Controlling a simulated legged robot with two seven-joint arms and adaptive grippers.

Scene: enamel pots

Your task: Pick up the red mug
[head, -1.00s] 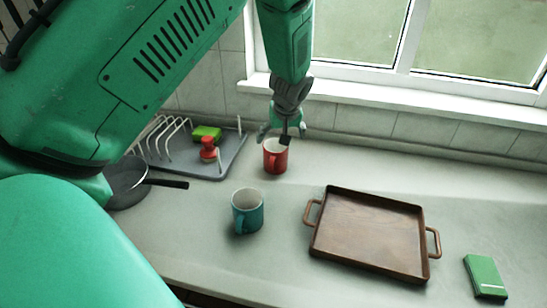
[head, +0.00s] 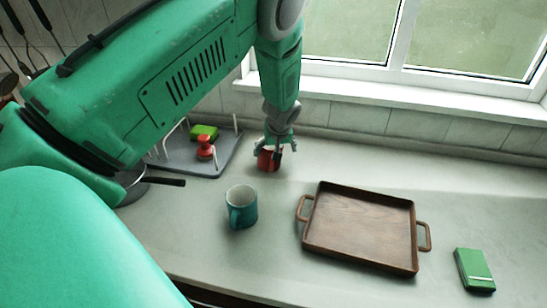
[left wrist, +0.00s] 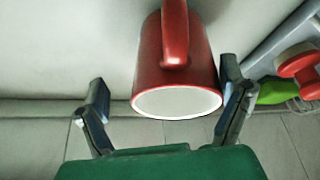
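The red mug (head: 268,160) stands on the counter near the wall, in front of the window sill. In the left wrist view the mug (left wrist: 178,75) shows its white rim and its handle, with the rim toward my gripper. My left gripper (head: 275,150) is over the mug from above. In the left wrist view its two fingers (left wrist: 165,103) are spread, one on each side of the mug's rim. A gap shows at the left finger; the right finger is close to the rim, and I cannot tell if it touches. My right gripper is not in view.
A teal mug (head: 241,207) stands in front of the red mug. A wooden tray (head: 360,226) lies to the right, with a green box (head: 474,269) beyond it.

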